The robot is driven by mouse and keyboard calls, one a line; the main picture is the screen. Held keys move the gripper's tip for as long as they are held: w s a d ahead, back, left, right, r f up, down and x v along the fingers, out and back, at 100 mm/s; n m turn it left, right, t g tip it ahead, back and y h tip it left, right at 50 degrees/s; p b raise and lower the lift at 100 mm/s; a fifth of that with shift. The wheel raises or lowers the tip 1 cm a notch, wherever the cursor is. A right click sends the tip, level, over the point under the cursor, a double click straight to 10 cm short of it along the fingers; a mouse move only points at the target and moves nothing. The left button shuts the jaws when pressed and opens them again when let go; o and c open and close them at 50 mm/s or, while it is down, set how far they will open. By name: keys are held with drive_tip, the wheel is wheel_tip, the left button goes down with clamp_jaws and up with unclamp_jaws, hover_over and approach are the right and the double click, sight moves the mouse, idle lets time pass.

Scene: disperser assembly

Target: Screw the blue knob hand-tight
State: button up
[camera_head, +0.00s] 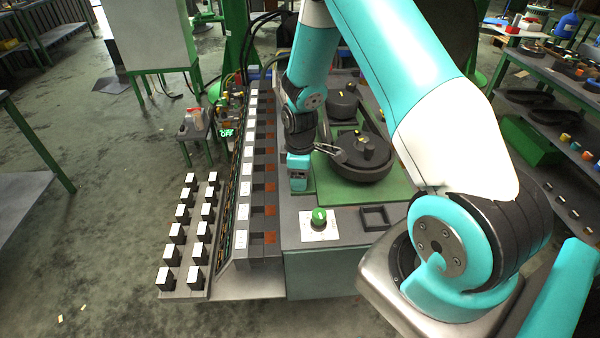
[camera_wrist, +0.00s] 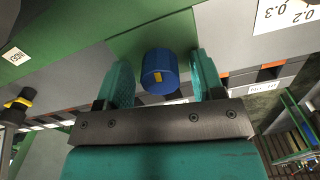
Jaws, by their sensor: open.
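The blue knob (camera_wrist: 160,72) shows in the wrist view as a faceted blue piece with a small yellow mark. It stands in front of a grey and green surface, between the two teal fingers of my gripper (camera_wrist: 163,62). The fingers are open, with a gap on each side of the knob. In the head view my arm reaches down to the left side of the green base plate, beside a round black housing (camera_head: 357,166). The blue knob cannot be made out there; my arm or the housing may hide it.
A green knob (camera_head: 318,217) on a white plate and an empty square frame (camera_head: 375,218) are on the bench front. A long rack (camera_head: 243,185) with white labels runs along the left. Several black blocks with white tops stand on a tray (camera_head: 197,228) beyond it.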

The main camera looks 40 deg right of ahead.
drive_tip(key=c, duration=0.9)
drive_tip(key=shift+m, duration=0.5)
drive_tip(key=m+b, duration=0.1)
drive_tip(key=m, duration=0.3)
drive_tip(key=shift+m+b, duration=0.3)
drive_tip(key=shift+m, duration=0.1)
drive_tip(key=m+b, duration=0.1)
drive_tip(key=m, duration=0.4)
drive_tip(key=m+b, duration=0.1)
drive_tip(key=m, duration=0.4)
drive_tip(key=shift+w+m, duration=0.1)
drive_tip(key=shift+m, duration=0.3)
drive_tip(key=m, duration=0.5)
drive_tip(key=shift+r, duration=0.1)
drive_tip(key=shift+d+m, duration=0.1)
drive_tip(key=shift+m, duration=0.2)
